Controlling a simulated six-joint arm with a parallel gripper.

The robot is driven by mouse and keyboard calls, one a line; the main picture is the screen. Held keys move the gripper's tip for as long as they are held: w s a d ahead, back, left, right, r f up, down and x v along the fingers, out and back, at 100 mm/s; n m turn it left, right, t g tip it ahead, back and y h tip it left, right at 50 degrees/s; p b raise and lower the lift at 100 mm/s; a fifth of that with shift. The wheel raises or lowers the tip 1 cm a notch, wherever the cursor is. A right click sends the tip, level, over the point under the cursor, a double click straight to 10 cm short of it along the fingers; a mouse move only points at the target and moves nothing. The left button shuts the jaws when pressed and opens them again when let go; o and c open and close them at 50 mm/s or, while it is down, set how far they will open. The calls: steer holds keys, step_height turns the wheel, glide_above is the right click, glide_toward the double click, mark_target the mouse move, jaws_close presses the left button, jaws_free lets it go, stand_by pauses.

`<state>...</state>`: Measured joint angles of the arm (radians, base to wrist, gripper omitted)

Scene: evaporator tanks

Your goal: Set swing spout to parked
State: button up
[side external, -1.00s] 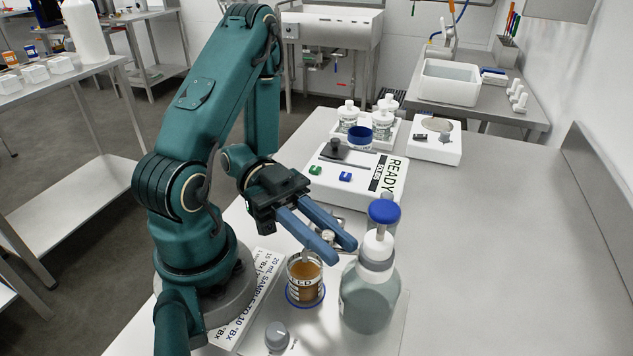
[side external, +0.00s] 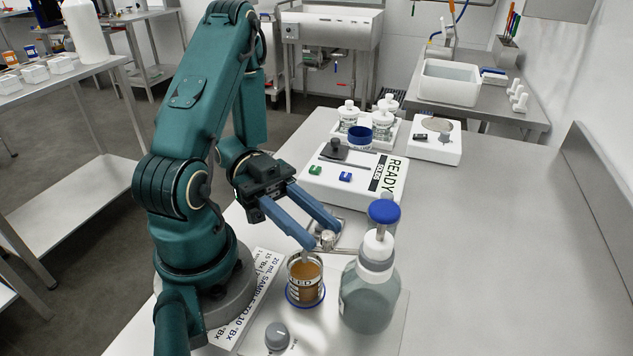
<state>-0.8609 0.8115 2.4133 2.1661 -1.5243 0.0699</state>
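The grey bottle (side external: 370,298) stands at the front centre with a white neck and a blue-topped pump (side external: 384,212). A thin metal spout (side external: 343,248) reaches left from its neck, with a round metal knob (side external: 327,239) on it. The outer end appears to point down over a jar of amber liquid (side external: 305,283), partly hidden by a finger. My gripper (side external: 322,234) has two blue fingers spread apart, left and right of the knob. I see no clear grip on the spout; contact cannot be told.
A white device marked READY (side external: 355,180) lies behind the gripper. A tray of small bottles (side external: 372,125) and a white block (side external: 434,142) stand farther back. A grey knob (side external: 278,336) and a printed label plate (side external: 248,300) are near the jar. The table's right side is clear.

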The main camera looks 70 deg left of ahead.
steer(key=shift+v, duration=1)
steer(key=m+g, duration=0.4)
steer(key=g, duration=0.3)
glide_toward(329, 243)
steer(key=d, duration=0.4)
steer(key=s+d, duration=0.1)
steer(key=d, duration=0.7)
steer(key=shift+s+f, duration=0.15)
steer(key=shift+s, duration=0.1)
jaws_close()
